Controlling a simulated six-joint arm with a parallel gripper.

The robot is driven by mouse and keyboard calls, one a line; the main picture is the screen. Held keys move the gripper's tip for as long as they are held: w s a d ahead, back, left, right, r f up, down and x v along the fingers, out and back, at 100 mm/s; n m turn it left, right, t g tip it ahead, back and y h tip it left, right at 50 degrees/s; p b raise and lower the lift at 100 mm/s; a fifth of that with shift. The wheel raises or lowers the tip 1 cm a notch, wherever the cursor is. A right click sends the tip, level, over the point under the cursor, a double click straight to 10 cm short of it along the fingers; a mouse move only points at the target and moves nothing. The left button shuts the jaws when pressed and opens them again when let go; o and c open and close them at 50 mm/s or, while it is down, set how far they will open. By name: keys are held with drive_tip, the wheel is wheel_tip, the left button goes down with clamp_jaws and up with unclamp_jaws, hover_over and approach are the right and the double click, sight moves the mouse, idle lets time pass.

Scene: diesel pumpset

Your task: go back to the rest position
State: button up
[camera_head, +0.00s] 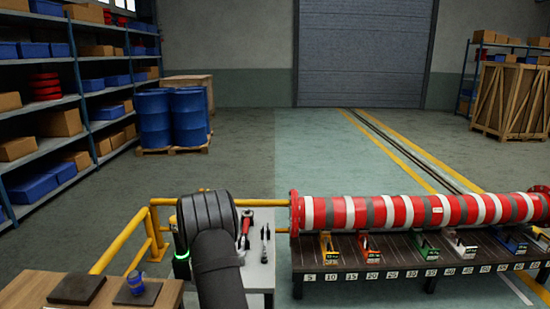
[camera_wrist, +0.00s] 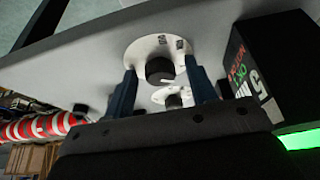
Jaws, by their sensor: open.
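My gripper (camera_wrist: 160,66) shows in the wrist view with its two blue fingers apart. A white disc (camera_wrist: 143,50) with a black round knob lies beyond and between the fingertips. A second, smaller white disc (camera_wrist: 160,96) with a dark centre shows between the fingers. I cannot tell whether the fingers touch either disc, but nothing appears clamped. In the head view my dark arm covers the gripper, which is hidden there, over the left part of the grey-white bench (camera_head: 262,278).
A dark box (camera_wrist: 262,65) with red lettering and a green glow stands close right of the gripper. Hand tools (camera_head: 246,226) lie on the bench. Right is a striped pipe (camera_head: 400,211) above a numbered rack (camera_head: 345,250); left are a yellow rail (camera_head: 120,240) and wooden table (camera_head: 40,288).

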drive_tip(key=v, duration=1.7)
drive_tip(key=x, duration=1.7)
drive_tip(key=shift+d+n+g+y, duration=0.15)
drive_tip(key=shift+n+y, duration=0.3)
drive_tip(key=shift+n, duration=0.75)
drive_tip(key=shift+d+n+g+y, duration=0.15)
drive_tip(key=shift+n+y, duration=0.3)
drive_tip(key=shift+n, duration=0.75)
drive_tip(key=v, duration=1.4)
drive_tip(key=shift+r, duration=0.2)
